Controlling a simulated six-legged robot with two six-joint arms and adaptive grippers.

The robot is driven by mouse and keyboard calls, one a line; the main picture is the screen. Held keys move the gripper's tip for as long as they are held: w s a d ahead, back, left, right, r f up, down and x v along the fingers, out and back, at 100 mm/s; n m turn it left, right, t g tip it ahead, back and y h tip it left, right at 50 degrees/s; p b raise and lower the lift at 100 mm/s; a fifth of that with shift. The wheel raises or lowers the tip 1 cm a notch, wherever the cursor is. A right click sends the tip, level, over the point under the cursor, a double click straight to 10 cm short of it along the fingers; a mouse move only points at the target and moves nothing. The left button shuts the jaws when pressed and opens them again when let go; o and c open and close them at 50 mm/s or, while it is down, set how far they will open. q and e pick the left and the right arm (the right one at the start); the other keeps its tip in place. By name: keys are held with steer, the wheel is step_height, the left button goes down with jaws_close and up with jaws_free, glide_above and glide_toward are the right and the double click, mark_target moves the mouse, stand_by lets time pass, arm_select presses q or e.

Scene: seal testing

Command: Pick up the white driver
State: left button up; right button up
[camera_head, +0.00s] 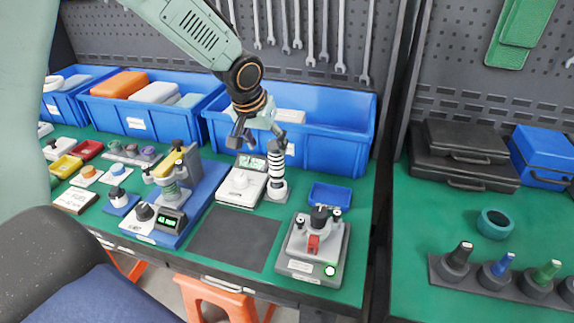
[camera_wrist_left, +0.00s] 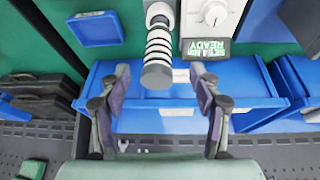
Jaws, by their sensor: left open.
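The white driver (camera_head: 277,165) is a white upright cylinder with black rings and a dark end. It stands in a small grey holder (camera_head: 277,193) on the green bench. In the left wrist view the driver (camera_wrist_left: 158,45) appears between and just beyond the finger ends. My left gripper (camera_head: 257,138) is open, above and slightly left of the driver's top; its spread fingers also show in the left wrist view (camera_wrist_left: 159,80). Nothing is held, and I cannot tell whether any finger touches the driver. My right gripper is not in view.
A white dial unit (camera_head: 240,184) with a READY display stands beside the driver. Blue bins (camera_head: 333,134) stand behind. A small blue tray (camera_head: 330,196) and a grey test fixture (camera_head: 314,252) are at the right. A dark mat (camera_head: 235,238) lies bare in front.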

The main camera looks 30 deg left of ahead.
mark_target(276, 156)
arm_select(q)
steer(key=shift+w+d+f+m, duration=0.1)
steer(key=shift+w+d+m, duration=0.2)
steer(key=shift+w+m, duration=0.15)
steer(key=shift+s+a+f, duration=0.15)
steer(key=shift+a+f, duration=0.2)
steer(key=shift+f, duration=0.4)
steer(key=w+f, duration=0.1)
steer(key=f, duration=0.1)
steer(key=w+f, duration=0.2)
steer(key=shift+w+f, duration=0.15)
steer(key=shift+f, duration=0.35)
steer(key=shift+w, duration=0.1)
steer(key=shift+w, duration=0.1)
steer(key=shift+c, duration=1.1)
steer(key=c, duration=0.5)
steer(key=shift+r, duration=0.1)
jaws_close()
